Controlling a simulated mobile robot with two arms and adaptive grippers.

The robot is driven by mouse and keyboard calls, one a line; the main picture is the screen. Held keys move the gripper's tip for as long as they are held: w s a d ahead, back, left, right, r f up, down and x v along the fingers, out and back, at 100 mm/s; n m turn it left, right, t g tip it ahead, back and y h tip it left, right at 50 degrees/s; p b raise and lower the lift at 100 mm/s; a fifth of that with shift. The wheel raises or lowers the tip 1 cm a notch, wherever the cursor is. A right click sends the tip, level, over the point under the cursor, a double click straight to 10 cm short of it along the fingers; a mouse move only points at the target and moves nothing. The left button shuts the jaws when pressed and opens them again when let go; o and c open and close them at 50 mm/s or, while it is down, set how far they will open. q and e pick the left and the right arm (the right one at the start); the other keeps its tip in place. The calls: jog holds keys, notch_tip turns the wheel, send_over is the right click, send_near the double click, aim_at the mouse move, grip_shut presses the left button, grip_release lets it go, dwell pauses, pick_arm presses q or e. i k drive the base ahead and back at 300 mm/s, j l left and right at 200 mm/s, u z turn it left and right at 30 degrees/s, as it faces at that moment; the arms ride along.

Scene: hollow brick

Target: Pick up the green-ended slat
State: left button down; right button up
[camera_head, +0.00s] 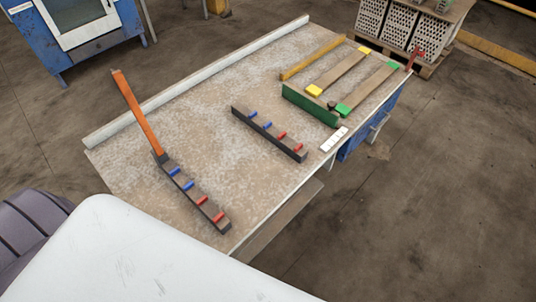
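The green-ended slat (368,88) lies on the table near its right edge. It is a brown strip with a green block at each end, running from the far right toward the near left. Its near green end (343,109) is beside a green upright board (310,105). Its far green end (393,66) is close to a small red piece (415,57). A yellow-ended slat (340,71) lies roughly parallel on its left, a gap apart. Neither of my grippers is in view.
On the table (205,130) lie two dark racks with blue and red pegs, one in the middle (268,133) and one near (196,195). A white strip (333,138) lies near the edge. Hollow bricks (398,22) stand behind.

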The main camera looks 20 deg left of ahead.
aim_at(353, 100)
jog(key=i+l+u, duration=0.15)
jog(key=u, duration=0.4)
jog(key=i+l+u, duration=0.25)
jog(key=l, duration=0.35)
jog(key=i+l+u, duration=0.1)
jog(key=i+l, duration=0.15)
jog(key=i+l+u, duration=0.15)
jog(key=l, duration=0.2)
jog(key=i+l+u, duration=0.1)
jog(key=l, duration=0.25)
